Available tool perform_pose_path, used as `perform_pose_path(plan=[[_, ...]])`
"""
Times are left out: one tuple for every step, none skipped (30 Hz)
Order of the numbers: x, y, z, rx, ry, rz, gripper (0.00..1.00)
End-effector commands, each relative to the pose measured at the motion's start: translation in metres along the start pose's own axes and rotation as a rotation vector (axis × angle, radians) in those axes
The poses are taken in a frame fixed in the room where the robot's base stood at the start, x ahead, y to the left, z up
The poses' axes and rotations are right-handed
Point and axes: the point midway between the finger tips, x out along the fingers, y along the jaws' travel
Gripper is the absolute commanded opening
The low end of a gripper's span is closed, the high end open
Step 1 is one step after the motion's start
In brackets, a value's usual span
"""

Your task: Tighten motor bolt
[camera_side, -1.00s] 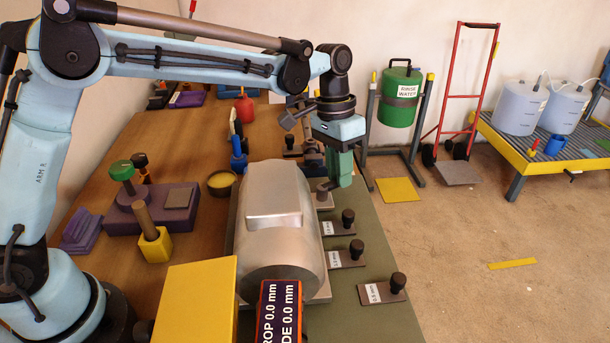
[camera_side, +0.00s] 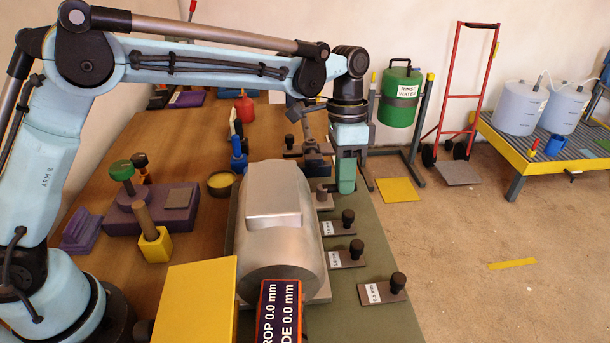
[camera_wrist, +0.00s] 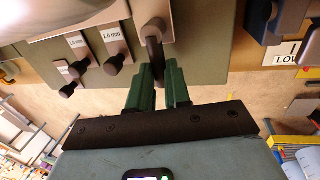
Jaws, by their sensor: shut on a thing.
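The silver motor (camera_side: 278,235) lies on a plate on the green bench mat. The motor bolt (camera_side: 323,188) stands at its far right foot as a small grey post. In the wrist view, the bolt's dark handle (camera_wrist: 154,42) reaches toward my fingers. My gripper (camera_side: 346,187), with green fingers, is just right of the bolt. In the wrist view my gripper (camera_wrist: 158,72) is closed around the handle's end, with a narrow gap between the fingers. The exact contact is partly hidden by the fingers.
Knobbed shim plates, including 2.0 mm (camera_wrist: 113,53) and 0.5 mm (camera_side: 383,291), lie right of the motor. A dark clamp-like fixture (camera_side: 312,140) stands behind the gripper. A yellow box (camera_side: 195,300) and a readout (camera_side: 281,310) are in front.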

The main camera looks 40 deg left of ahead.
Motion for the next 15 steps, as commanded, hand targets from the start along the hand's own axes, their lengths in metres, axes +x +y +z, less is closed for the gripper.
perform_pose_path(plan=[[-0.0005,0.0003,0.0001,0.004,-0.001,0.0,0.0],[-0.0005,0.0004,0.0001,0.004,-0.001,0.0,0.0],[-0.0005,0.0004,0.0001,0.004,-0.001,0.0,0.0],[-0.0005,0.0004,0.0001,0.004,-0.001,0.0,0.0],[-0.0005,0.0004,0.0001,0.004,-0.001,0.0,0.0],[-0.0005,0.0004,0.0001,0.004,-0.001,0.0,0.0],[-0.0005,0.0004,0.0001,0.004,-0.001,0.0,0.0],[-0.0005,0.0004,0.0001,0.004,-0.001,0.0,0.0],[-0.0005,0.0005,0.0001,0.004,-0.001,0.0,0.22],[-0.0005,0.0005,0.0001,0.003,-0.001,0.001,0.27],[-0.0004,0.0005,0.0001,0.003,-0.001,0.001,0.31],[-0.0004,0.0005,0.0001,0.003,-0.001,0.001,0.37],[-0.0003,0.0004,0.0001,0.003,-0.001,0.0,0.42],[-0.0003,0.0004,0.0001,0.003,-0.001,0.0,0.43],[-0.0002,0.0004,0.0,0.002,-0.001,0.0,0.43]])
